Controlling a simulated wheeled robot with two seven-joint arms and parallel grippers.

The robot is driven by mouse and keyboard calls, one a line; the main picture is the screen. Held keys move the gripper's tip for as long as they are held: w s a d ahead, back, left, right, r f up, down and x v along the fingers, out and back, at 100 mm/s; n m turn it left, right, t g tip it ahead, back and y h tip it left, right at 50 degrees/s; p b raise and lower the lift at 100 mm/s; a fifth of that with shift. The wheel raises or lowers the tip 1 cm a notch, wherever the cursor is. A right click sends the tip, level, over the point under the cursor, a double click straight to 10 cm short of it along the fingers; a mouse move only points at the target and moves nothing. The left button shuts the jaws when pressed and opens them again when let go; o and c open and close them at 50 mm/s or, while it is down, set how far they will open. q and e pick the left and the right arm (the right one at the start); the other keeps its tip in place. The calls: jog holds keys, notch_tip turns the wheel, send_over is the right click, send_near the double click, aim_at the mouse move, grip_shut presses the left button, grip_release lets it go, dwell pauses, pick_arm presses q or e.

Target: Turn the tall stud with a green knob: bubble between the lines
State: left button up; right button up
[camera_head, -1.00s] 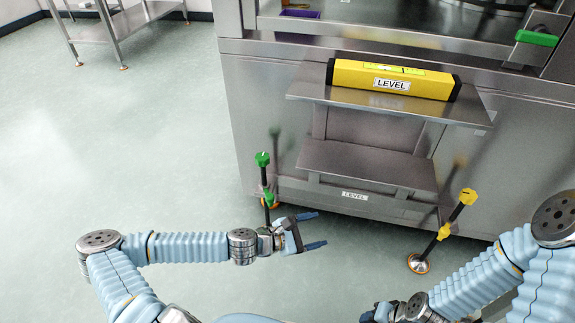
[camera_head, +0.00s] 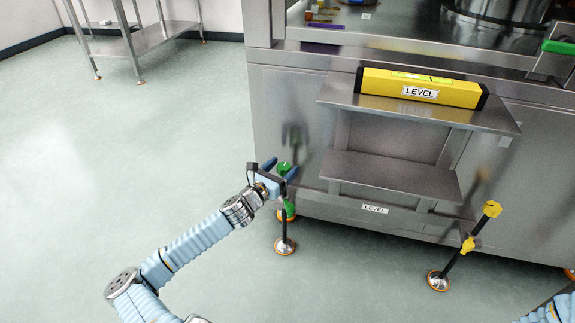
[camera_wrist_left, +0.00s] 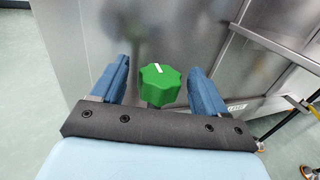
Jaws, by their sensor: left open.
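The tall stud (camera_head: 283,232) stands upright by the front left corner of the steel cabinet, on a round foot. Its green knob (camera_head: 284,168) is at its top. In the left wrist view the lobed knob (camera_wrist_left: 160,85), with a white mark on top, sits between my fingers, with gaps on both sides. My left gripper (camera_head: 280,169) is open around the knob. The yellow level (camera_head: 420,90) lies on the upper shelf; its green vial (camera_head: 420,77) is on top, and the bubble is too small to read. My right gripper is not in view.
A second stud with a yellow knob (camera_head: 492,208) stands tilted on the right. The steel shelf (camera_head: 355,100) juts out right of my left gripper. A metal table (camera_head: 140,40) stands at the back left. The floor (camera_head: 110,170) on the left is clear.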

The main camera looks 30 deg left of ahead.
aim_at(288, 163)
pick_arm(q)
jog(key=shift+w+d, duration=0.15)
jog(key=shift+w, duration=1.4)
jog(key=c, duration=1)
jog(key=shift+o, duration=0.2)
jog(key=shift+n+y, duration=0.4)
